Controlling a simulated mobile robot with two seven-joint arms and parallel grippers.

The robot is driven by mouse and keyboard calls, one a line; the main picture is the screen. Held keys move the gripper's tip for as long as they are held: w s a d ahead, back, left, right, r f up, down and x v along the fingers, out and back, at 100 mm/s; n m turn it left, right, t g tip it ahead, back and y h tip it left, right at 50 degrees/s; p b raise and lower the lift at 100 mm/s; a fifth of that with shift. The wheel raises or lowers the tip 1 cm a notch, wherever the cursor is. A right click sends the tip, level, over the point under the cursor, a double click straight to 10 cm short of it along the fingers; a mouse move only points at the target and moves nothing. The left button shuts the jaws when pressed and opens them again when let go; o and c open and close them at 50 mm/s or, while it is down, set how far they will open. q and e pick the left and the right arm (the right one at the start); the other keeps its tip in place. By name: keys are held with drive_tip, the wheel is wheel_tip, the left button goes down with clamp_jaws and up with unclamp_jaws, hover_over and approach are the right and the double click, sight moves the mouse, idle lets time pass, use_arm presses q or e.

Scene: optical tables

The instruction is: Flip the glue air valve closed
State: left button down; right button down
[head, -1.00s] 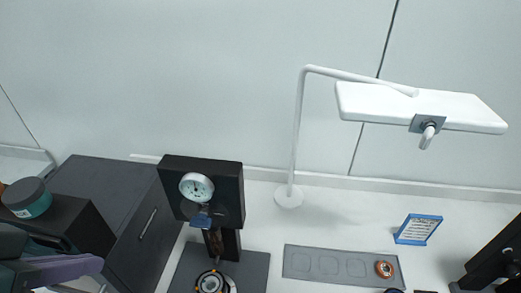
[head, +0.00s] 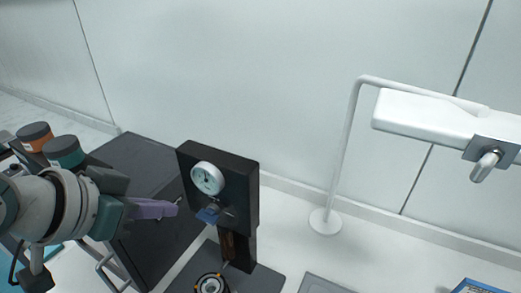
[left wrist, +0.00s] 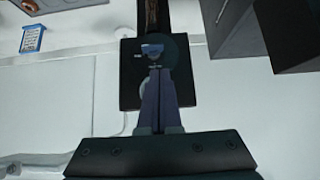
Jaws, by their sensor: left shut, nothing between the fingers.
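The glue air valve has a blue handle (head: 209,213) and sits below a round white gauge (head: 207,178) on the black upright panel (head: 247,190). In the left wrist view the blue handle (left wrist: 152,49) shows just beyond my fingertips. My left gripper (head: 177,208) has purple fingers and comes in from the left, short of the handle in the head view. Its fingers (left wrist: 158,72) are shut and hold nothing. I cannot tell from these views whether they touch the handle. My right gripper is not in view.
A dark cabinet (head: 135,160) stands left of the panel. Jars with a teal band (head: 66,152) and an orange band (head: 36,136) stand behind my left arm. A white lamp (head: 440,118) on a bent pole rises at the right. The panel's grey base (head: 262,281) holds a round fixture (head: 211,284).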

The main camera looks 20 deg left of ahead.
sight(207, 210)
use_arm(q)
drive_tip(key=x, duration=0.8)
drive_tip(key=shift+w+d+f, duration=0.1)
drive_tip(key=shift+f, duration=0.05)
